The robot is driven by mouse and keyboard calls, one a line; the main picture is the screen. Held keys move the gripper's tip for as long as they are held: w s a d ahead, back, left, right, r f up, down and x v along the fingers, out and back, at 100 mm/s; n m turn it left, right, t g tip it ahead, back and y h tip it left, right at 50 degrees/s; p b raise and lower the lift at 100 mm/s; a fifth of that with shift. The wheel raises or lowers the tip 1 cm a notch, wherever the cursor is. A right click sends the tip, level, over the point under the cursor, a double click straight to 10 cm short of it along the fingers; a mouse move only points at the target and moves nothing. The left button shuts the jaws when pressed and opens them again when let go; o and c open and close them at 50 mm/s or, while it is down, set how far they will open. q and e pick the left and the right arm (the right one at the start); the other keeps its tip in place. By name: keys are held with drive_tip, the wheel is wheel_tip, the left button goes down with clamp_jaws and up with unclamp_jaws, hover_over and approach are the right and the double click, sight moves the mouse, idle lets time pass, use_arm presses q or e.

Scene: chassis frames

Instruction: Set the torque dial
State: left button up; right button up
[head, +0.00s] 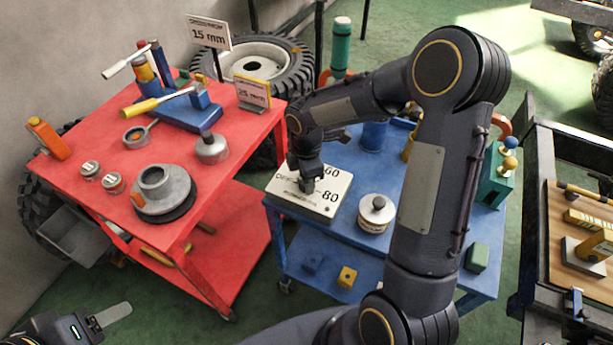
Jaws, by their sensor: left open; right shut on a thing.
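The torque dial's white plate (318,207) lies on the blue cart, with the numbers 60 and 80 readable near its right side. My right gripper (307,185) points down onto the plate's middle and is shut on the dial's knob, which is mostly hidden behind the fingers. The pointer and the rest of the scale cannot be made out. My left gripper (112,314) is at the lower left corner, partly out of view, open and away from both carts.
A jar (376,213) stands just right of the plate on the blue cart (400,265). My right arm covers much of that cart. A workbench stands at right.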

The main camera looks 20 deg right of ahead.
idle(0.5)
drive_tip(key=o, duration=1)
drive_tip(key=shift+r, duration=0.1)
wheel_tip(320, 180, up, 7)
drive_tip(key=shift+r, duration=0.35)
